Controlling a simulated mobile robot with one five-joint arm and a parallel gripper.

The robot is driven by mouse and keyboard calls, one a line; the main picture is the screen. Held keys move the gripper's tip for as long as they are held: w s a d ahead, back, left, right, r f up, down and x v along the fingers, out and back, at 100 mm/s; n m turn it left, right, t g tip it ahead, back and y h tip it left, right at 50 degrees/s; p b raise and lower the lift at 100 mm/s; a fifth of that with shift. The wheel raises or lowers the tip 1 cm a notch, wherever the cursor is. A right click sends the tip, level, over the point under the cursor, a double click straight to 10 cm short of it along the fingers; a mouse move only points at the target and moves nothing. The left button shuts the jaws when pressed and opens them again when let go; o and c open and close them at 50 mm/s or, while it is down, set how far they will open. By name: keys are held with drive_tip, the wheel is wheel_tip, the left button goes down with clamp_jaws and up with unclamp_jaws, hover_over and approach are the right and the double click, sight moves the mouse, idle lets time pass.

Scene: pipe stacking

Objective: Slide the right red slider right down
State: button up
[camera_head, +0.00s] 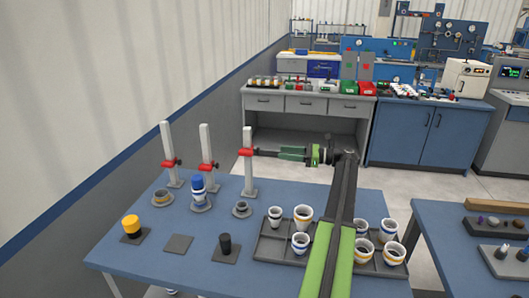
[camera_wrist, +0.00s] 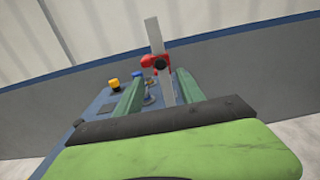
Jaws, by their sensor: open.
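The right red slider (camera_head: 246,151) is on the rightmost pale upright post (camera_head: 248,176), a little above mid-height. My gripper (camera_head: 258,151) reaches in from the right at the slider's height, with its tips at or very near it. In the wrist view, the red slider (camera_wrist: 152,61) and post (camera_wrist: 156,36) appear between the two green fingers of my open gripper (camera_wrist: 160,76). I cannot tell whether the fingers touch the slider. Two more posts with red sliders stand to the left: the middle one (camera_head: 209,165) and the left one (camera_head: 171,162).
Below the right slider is a grey ring (camera_head: 241,208) on a base. A blue-and-white stack (camera_head: 198,188) stands by the middle post. A yellow-topped piece (camera_head: 132,226) and a black piece (camera_head: 225,244) stand in front. A tray (camera_head: 270,245) holds several cups.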

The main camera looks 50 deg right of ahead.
sight(249, 152)
drive_tip(key=x, duration=0.9)
clamp_jaws()
idle(1.1)
